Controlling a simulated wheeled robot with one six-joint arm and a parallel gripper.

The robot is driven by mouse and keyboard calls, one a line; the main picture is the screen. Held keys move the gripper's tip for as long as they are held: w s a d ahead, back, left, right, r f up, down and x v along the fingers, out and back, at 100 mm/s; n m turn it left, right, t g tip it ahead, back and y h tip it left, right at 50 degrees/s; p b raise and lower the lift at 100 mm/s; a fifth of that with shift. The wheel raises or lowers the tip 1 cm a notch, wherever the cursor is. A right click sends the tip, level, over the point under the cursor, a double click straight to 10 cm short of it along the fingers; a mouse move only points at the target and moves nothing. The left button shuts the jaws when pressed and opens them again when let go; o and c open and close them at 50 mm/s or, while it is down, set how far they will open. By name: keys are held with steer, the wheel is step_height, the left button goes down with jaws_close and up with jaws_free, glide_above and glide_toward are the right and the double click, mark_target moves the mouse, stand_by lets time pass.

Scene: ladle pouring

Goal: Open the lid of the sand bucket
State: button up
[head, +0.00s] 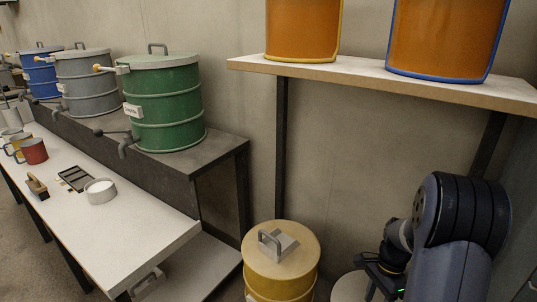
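A yellow bucket (262,286) stands low at the bottom centre of the head view, cut off by the lower edge. Its tan lid (258,257) is on it, with a raised grey handle (272,242) on top. No label shows on it, so I cannot confirm that it holds sand. My gripper (377,275) is at the lower right, to the right of the yellow bucket and apart from its lid. My arm partly hides the gripper, and its finger gap is unclear. I see nothing held in it.
A pale round top (350,288) lies beside my gripper. A shelf (380,75) with two orange containers (303,30) is above. Green (165,105), grey (88,85) and blue (42,75) lidded drums stand at left, behind a white table (140,220) holding mugs and a white bowl (100,190).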

steer(key=shift+s+a+f+t+h+b, duration=0.25)
steer(key=shift+s+f+t+h+b, duration=0.15)
steer(key=shift+f+b, duration=1)
steer(key=shift+s+a+f+t+h+b, duration=0.25)
steer(key=shift+f+t+b, duration=0.4)
steer(key=shift+b, duration=1.4)
steer(key=shift+s+a+f+t+h+b, duration=0.25)
steer(key=shift+s+f+b, duration=0.15)
steer(key=shift+f+b, duration=1.1)
steer(key=shift+d+r+p, duration=0.1)
steer(key=shift+r+p, duration=0.4)
steer(key=shift+r, duration=0.95)
